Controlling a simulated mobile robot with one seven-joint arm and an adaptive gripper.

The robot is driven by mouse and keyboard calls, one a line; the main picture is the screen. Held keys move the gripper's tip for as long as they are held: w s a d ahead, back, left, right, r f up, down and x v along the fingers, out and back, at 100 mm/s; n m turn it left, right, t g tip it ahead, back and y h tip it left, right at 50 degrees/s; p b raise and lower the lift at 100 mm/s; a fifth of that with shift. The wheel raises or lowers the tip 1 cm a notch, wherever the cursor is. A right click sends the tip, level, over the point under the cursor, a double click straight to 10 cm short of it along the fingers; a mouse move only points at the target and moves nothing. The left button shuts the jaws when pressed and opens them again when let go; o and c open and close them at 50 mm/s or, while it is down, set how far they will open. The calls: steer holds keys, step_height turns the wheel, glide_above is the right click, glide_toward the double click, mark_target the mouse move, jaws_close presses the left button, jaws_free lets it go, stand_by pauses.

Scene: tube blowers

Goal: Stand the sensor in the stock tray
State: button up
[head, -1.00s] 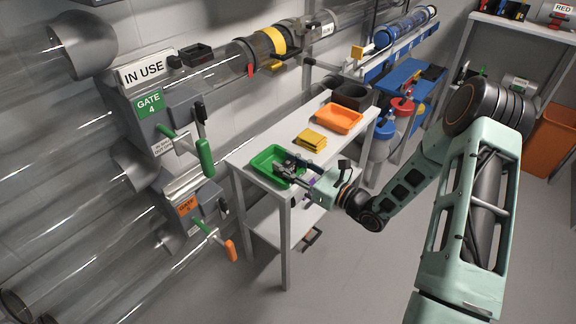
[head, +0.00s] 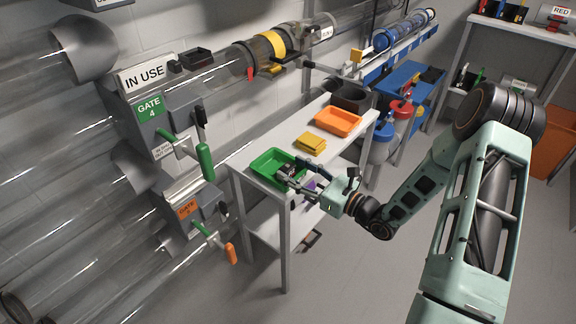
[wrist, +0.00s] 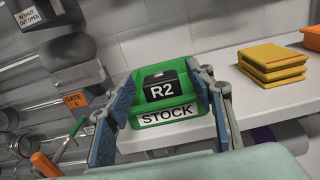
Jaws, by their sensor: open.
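The sensor, a small black block with a white R2 label (wrist: 162,90), stands in the green stock tray (wrist: 187,122), which has a STOCK label on its front. In the head view the green tray (head: 262,163) sits at the near left end of the white bench. My gripper (wrist: 160,84) is open, with one finger on each side of the sensor. A gap shows between the sensor and the left finger; contact at the right finger cannot be told. In the head view my gripper (head: 288,177) is at the tray's right side, partly covering it.
A yellow stack (head: 310,143) lies on the white bench (head: 290,138) behind the tray, then an orange tray (head: 338,121) and a dark bin (head: 352,97). Gate levers with a green handle (head: 205,161) and an orange handle (head: 230,253) stick out left of the bench.

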steer(key=p+v, duration=0.1)
steer(key=v, duration=0.8)
steer(key=shift+s, duration=0.2)
steer(key=shift+d, duration=0.1)
